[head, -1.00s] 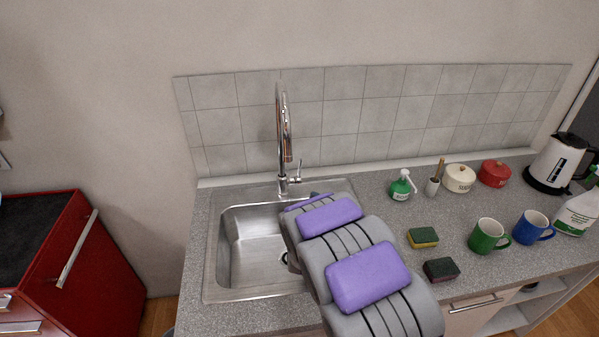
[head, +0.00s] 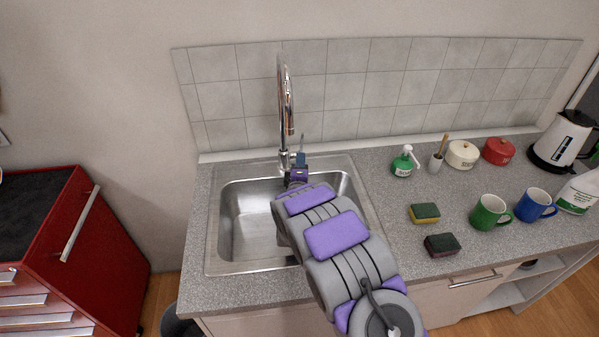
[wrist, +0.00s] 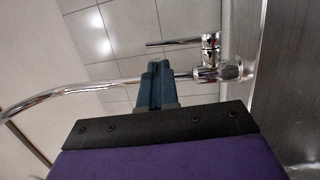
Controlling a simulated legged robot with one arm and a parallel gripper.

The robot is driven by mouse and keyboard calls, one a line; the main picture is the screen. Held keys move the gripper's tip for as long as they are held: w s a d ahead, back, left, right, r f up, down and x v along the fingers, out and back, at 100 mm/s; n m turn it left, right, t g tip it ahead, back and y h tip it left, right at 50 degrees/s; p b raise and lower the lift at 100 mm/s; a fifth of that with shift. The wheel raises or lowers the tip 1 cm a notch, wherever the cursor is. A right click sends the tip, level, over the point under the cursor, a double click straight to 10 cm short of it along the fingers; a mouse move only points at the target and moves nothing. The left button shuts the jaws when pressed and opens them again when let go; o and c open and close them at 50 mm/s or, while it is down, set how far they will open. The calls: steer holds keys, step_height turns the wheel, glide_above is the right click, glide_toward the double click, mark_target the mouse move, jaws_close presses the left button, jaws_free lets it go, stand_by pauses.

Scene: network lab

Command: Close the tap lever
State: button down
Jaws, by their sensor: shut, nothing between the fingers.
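The chrome tap (head: 286,107) stands at the back of the sink, with a tall curved spout. Its thin lever (head: 302,141) sticks up on the right side of the tap body. In the wrist view, which is turned sideways, the lever (wrist: 172,42) and the tap body (wrist: 222,72) show beyond my gripper. My gripper (head: 300,157) is shut and empty, with blue fingers, just in front of the tap. In the wrist view its fingertips (wrist: 155,66) lie beside the lever, with a gap visible in the picture. The lower tap body is partly hidden by my gripper in the head view.
The steel sink (head: 236,225) lies under my arm. A green soap dispenser (head: 405,163), sponges (head: 425,213), a green mug (head: 489,212) and a blue mug (head: 535,205) stand on the counter to the right. The tiled wall (head: 400,85) is close behind the tap.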

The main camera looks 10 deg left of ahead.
mark_target(302, 139)
steer(key=w, duration=0.3)
steer(key=w+b, duration=0.1)
steer(key=w, duration=0.1)
steer(key=shift+w+a+r, duration=0.15)
steer(key=shift+w+a, duration=0.1)
steer(key=shift+a, duration=0.15)
steer(key=shift+w+a+r, duration=0.1)
steer(key=shift+w+r, duration=0.1)
steer(key=shift+w, duration=0.5)
steer(key=shift+w+r, duration=0.1)
